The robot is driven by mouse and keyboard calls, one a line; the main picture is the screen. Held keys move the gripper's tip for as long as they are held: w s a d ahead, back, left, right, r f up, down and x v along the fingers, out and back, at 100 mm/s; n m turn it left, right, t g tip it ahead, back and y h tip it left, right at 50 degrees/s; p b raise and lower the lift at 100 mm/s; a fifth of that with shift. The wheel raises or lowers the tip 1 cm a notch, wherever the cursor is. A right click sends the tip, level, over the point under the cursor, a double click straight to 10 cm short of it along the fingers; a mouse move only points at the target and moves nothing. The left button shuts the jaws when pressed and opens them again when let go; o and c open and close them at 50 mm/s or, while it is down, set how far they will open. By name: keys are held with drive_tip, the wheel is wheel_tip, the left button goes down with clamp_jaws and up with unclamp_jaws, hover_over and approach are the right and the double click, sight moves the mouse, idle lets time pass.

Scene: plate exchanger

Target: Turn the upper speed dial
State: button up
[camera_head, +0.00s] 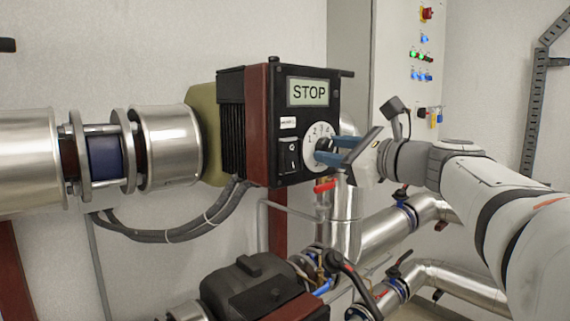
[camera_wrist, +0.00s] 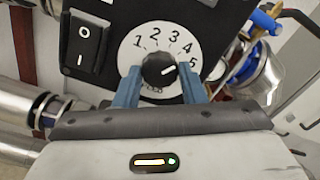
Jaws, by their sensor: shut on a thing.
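The upper speed dial (camera_wrist: 158,68) is a round black knob on a white numbered disc (camera_wrist: 165,36). Its white mark points right, near the 4 and 5 in the wrist view. In the head view, the dial (camera_head: 321,146) sits on the dark front panel of the upper pump unit (camera_head: 263,125), partly hidden by a finger. My gripper (camera_wrist: 159,79) has blue fingers, one on each side of the knob, and is shut on it. In the head view my gripper (camera_head: 328,151) reaches in from the right. The panel's display (camera_head: 308,92) reads STOP.
A black rocker switch (camera_head: 288,155) sits left of the dial. A second dark pump unit (camera_head: 258,290) stands below, among steel pipes (camera_head: 430,215) and valves with a red handle (camera_head: 324,186). A control cabinet (camera_head: 396,60) with coloured buttons stands behind at right.

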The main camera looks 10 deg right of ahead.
drive_tip(key=shift+n+b, duration=0.4)
drive_tip(key=shift+n, duration=0.1)
drive_tip(key=o, duration=1)
drive_tip(key=b+v, duration=0.1)
drive_tip(key=v, duration=0.6)
drive_tip(key=shift+s+d+b, duration=0.25)
drive_tip(key=shift+s+b, duration=0.05)
